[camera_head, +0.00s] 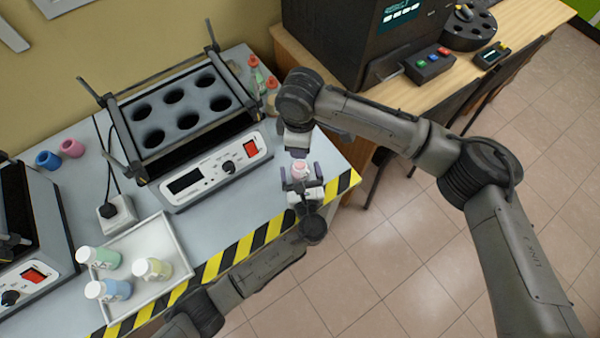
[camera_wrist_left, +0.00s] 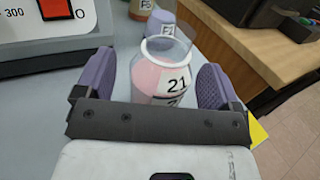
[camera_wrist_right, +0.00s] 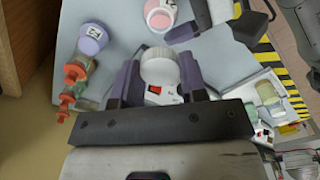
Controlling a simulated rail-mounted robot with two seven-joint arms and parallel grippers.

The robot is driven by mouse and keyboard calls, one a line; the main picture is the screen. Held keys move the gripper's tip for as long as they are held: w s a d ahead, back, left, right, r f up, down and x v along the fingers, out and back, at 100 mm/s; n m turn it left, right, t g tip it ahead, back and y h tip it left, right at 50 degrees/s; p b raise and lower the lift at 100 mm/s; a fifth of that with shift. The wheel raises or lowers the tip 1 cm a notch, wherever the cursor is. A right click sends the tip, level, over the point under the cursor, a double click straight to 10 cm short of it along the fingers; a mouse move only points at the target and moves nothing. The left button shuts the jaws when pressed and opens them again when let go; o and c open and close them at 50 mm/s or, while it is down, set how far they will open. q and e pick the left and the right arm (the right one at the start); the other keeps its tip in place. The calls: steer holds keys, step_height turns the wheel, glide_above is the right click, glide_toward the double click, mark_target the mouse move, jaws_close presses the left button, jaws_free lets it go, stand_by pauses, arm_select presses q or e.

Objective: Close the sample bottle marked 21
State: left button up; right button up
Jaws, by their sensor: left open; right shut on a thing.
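The sample bottle marked 21 (camera_wrist_left: 165,78) stands upright with pink contents and an open white rim. It stands between the spread purple fingers of my left gripper (camera_wrist_left: 160,88). In the head view the bottle (camera_head: 300,169) is near the table's striped front edge, with my left gripper (camera_head: 301,181) around it. My right gripper (camera_wrist_right: 160,80) is shut on a white ribbed cap (camera_wrist_right: 160,67). In the right wrist view the open pink bottle (camera_wrist_right: 160,14) is apart from the cap. In the head view my right gripper (camera_head: 297,152) is just behind the bottle and the cap is hidden.
A lilac container (camera_wrist_right: 92,38) and red-topped bottles (camera_wrist_right: 75,72) stand near the bottle. A heating block (camera_head: 190,110) with several wells is to the left. A white tray (camera_head: 140,245) holds capped bottles. A wooden bench (camera_head: 520,25) is at the back right.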

mark_target(300, 162)
arm_select(q)
steer(key=shift+w, duration=0.35)
steer(key=c, duration=1.4)
arm_select(e)
steer(key=shift+f, duration=2.5)
